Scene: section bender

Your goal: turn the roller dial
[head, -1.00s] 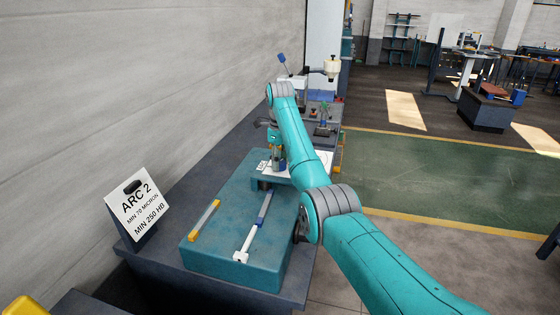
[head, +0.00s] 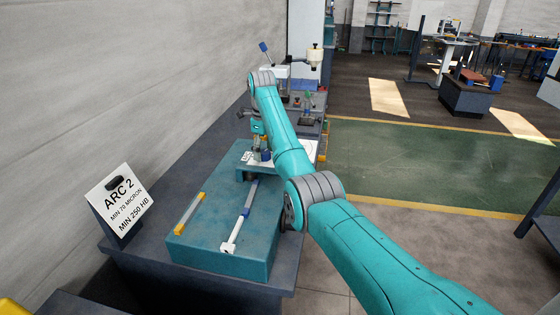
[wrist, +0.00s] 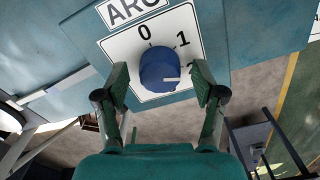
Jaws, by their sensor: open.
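The roller dial (wrist: 159,70) is a round blue knob with a white pointer line, on a white plate (wrist: 122,50) marked ARC, 0 and 1. A further mark is partly hidden by the right finger. The pointer line points right in the wrist view, toward that hidden mark. My gripper (wrist: 158,78) is open, with one green finger on each side of the knob and a visible gap to both. In the head view my gripper (head: 258,128) is above the blue dial (head: 265,155) at the far end of the teal machine block (head: 235,225).
The block stands on a dark bench (head: 150,265) along a grey wall. A sign reading ARC 2 (head: 121,206) stands at the left. A yellow bar (head: 190,213) and a blue-and-white rod (head: 240,220) lie on the block. Open floor (head: 430,165) is at the right.

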